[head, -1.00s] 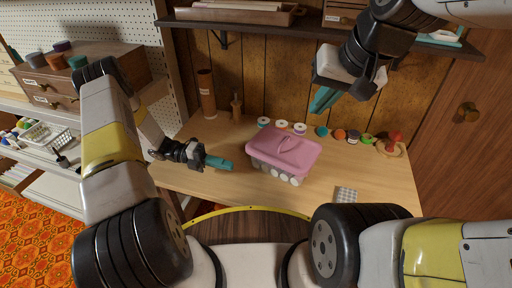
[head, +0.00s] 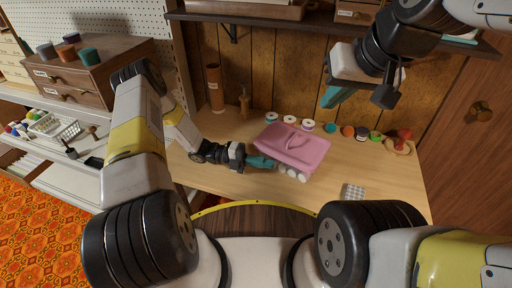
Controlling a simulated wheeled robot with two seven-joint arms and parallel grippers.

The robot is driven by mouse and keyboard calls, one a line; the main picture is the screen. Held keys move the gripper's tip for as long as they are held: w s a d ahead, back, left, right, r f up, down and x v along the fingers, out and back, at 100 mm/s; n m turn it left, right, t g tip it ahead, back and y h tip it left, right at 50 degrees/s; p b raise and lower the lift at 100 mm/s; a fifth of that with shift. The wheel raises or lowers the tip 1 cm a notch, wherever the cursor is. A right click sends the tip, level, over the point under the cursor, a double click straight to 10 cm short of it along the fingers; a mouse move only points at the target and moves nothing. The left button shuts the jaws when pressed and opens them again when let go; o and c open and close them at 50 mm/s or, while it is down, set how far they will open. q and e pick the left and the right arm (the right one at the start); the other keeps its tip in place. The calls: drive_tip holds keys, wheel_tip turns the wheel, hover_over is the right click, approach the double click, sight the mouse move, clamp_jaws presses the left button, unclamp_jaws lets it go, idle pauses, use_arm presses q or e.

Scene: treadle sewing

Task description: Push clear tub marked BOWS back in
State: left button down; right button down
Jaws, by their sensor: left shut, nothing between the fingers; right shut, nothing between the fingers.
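A tub with a pink lid and handle (head: 292,147) sits on the wooden table, with round white items showing through its lower front side. No BOWS marking is legible on it. My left gripper (head: 262,162) is shut, its teal fingertips against or very close to the tub's left side; whether they touch is hard to tell. My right gripper (head: 331,97) is shut and empty, raised above the back of the table.
Several thread spools (head: 289,120) and small coloured jars (head: 347,131) line the back of the table (head: 385,180). A red-knobbed item (head: 403,136) stands back right. A checkered patch (head: 353,192) lies at the front. A shelf (head: 270,17) hangs above.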

sight(272, 157)
use_arm(q)
drive_tip(key=shift+w+d, duration=0.3)
drive_tip(key=shift+w, duration=0.3)
drive_tip(key=shift+w+d, duration=0.3)
drive_tip(key=shift+w, duration=0.2)
drive_tip(key=shift+w+d, duration=0.25)
drive_tip(key=shift+w, duration=0.25)
drive_tip(key=shift+s, duration=0.1)
